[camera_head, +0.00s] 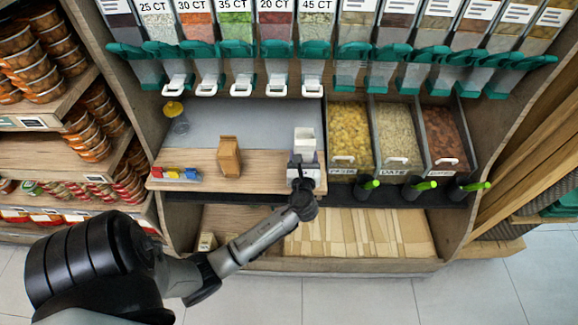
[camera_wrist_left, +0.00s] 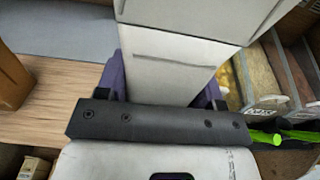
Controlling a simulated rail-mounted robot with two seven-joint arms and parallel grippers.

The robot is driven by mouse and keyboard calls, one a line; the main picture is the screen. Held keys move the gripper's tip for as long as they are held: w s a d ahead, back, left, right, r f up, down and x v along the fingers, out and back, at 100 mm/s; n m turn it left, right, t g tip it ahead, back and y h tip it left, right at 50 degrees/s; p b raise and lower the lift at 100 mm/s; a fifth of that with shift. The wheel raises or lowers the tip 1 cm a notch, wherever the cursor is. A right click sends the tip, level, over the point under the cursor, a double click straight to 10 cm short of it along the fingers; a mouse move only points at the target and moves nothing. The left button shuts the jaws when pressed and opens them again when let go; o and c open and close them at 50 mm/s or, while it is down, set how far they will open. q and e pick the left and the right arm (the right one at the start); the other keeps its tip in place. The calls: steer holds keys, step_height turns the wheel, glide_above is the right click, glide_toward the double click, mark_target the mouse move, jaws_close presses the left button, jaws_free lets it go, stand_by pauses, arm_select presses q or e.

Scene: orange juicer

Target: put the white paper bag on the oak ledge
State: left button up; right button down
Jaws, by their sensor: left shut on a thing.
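The white paper bag (camera_head: 304,138) is upright at the right end of the oak ledge (camera_head: 200,158). My left gripper (camera_head: 303,168) is shut on the bag, reaching in from the front. In the left wrist view the bag (camera_wrist_left: 180,60) stands between the two purple fingers of the gripper (camera_wrist_left: 163,88), and the ledge (camera_wrist_left: 60,95) shows to the left. The bag's lower part is hidden behind the gripper, so I cannot tell whether it touches the ledge. My right gripper is not in view.
A brown paper bag (camera_head: 228,157) stands mid-ledge, left of the white bag. Small coloured items (camera_head: 178,174) lie at the ledge's left end, with a yellow-topped jar (camera_head: 176,118) behind. Bins of dry food (camera_head: 348,135) adjoin on the right. Dispensers (camera_head: 240,68) hang above.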

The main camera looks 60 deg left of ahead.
arm_select(q)
steer(key=a+f+b, duration=0.1)
steer(key=f, duration=0.1)
steer(key=s+a+f+b, duration=0.1)
steer(key=a+f, duration=0.1)
steer(key=a+f+b, duration=0.1)
steer(key=f, duration=0.2)
steer(key=shift+s+a+f+b, duration=0.1)
steer(key=shift+s+a+b, duration=0.15)
steer(key=shift+a+b, duration=0.15)
steer(key=o, duration=1)
steer(key=shift+c, duration=0.2)
